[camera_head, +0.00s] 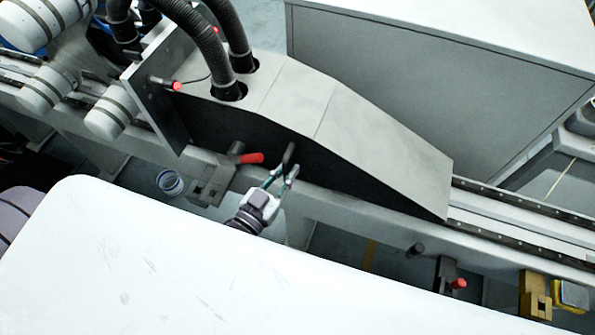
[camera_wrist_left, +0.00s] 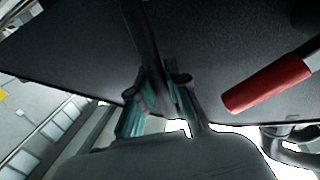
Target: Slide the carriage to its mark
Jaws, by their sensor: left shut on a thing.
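The carriage (camera_head: 330,110) is a grey wedge-shaped housing with a black side, sitting on a long rail (camera_head: 520,212). A dark handle bar (camera_head: 289,153) sticks out from its black side. My left gripper (camera_head: 281,176) is at this bar. In the left wrist view its teal fingers (camera_wrist_left: 160,105) are shut on the dark bar (camera_wrist_left: 140,35), beneath the carriage's black face (camera_wrist_left: 220,40). I cannot make out which marking is the carriage's mark. My right gripper is not in view.
A red-handled lever (camera_head: 250,158) is left of my gripper; it shows close by in the wrist view (camera_wrist_left: 265,85). Black hoses (camera_head: 212,50) enter the carriage top. A black block with a red knob (camera_head: 447,274) and a yellow block (camera_head: 535,296) are at lower right. The rail's right stretch is clear.

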